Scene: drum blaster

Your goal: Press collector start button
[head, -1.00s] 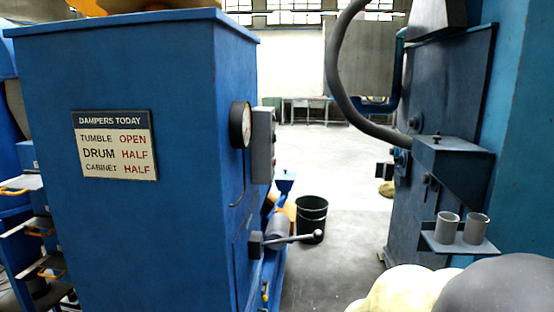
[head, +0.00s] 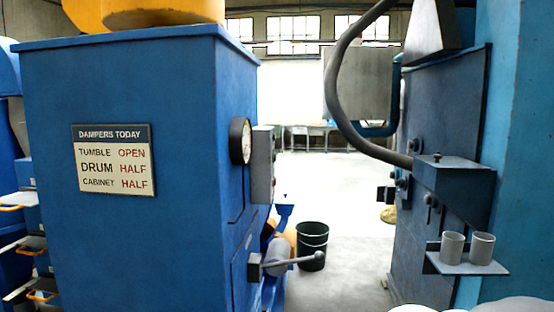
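A tall blue cabinet (head: 190,230) fills the left half of the head view. On its right side face are a round white gauge (head: 241,140) and a narrow grey control box (head: 263,165), seen nearly edge-on. Small marks show on the box's edge, but no start button can be made out. I cannot tell for sure that this cabinet is the collector. My gripper is not in view.
A lever with a ball knob (head: 290,262) juts from the cabinet into the aisle, before a dark bucket (head: 312,245). At right, a shelf with two grey cups (head: 467,247) sticks out from a machine. The pale floor (head: 335,190) beyond is open.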

